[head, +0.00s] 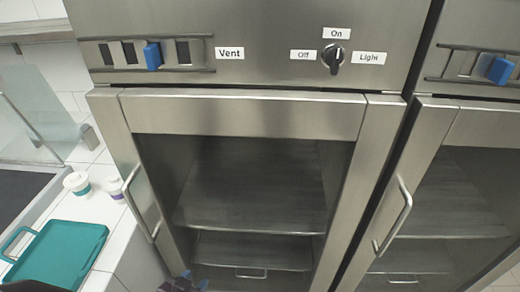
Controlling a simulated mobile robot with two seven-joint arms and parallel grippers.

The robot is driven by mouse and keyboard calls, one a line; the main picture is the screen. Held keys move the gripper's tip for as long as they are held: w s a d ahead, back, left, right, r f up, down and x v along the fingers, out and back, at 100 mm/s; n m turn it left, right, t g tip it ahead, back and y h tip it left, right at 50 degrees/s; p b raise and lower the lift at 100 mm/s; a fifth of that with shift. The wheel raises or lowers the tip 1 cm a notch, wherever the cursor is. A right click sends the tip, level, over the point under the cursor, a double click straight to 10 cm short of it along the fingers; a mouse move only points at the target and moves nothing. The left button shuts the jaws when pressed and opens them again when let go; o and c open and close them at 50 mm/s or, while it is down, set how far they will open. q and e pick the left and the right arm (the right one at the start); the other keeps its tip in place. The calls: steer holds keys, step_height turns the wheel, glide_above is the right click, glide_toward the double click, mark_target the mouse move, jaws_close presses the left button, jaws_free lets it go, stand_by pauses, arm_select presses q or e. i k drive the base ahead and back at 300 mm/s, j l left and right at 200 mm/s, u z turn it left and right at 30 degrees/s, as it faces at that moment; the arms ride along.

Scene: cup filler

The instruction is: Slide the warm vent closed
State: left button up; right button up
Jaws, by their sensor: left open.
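The vent (106,54) is a slotted panel between two rails at the upper left of the cabinet, beside a "Vent" label (229,53). Its blue slider knob (152,56) sits right of the middle, and dark slots show on both sides of it. No label reads "warm". A second vent with a blue knob (500,70) is on the neighbouring cabinet at the right edge. My left gripper (183,282) is at the bottom edge, partly cut off, open and well below the vent, touching nothing that I can see. My right gripper is not in view.
A dial (333,58) marked Off, On and Light is right of the vent. Below are framed doors with handles (138,202) (393,216). A teal tray (60,255) and two cups (77,183) (115,190) stand on the left counter. The space before the vent is clear.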

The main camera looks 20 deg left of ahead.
mark_target(148, 57)
steer(key=k+l+u, duration=0.1)
steer(key=u, duration=0.3)
steer(key=k+l+u, duration=0.1)
steer(key=u, duration=0.3)
steer(key=k+u, duration=0.15)
steer(key=u, duration=0.2)
steer(key=i+u, duration=0.1)
steer(key=i, duration=0.3)
steer(key=k+j+u, duration=0.35)
steer(key=j, duration=0.3)
steer(key=k, duration=0.1)
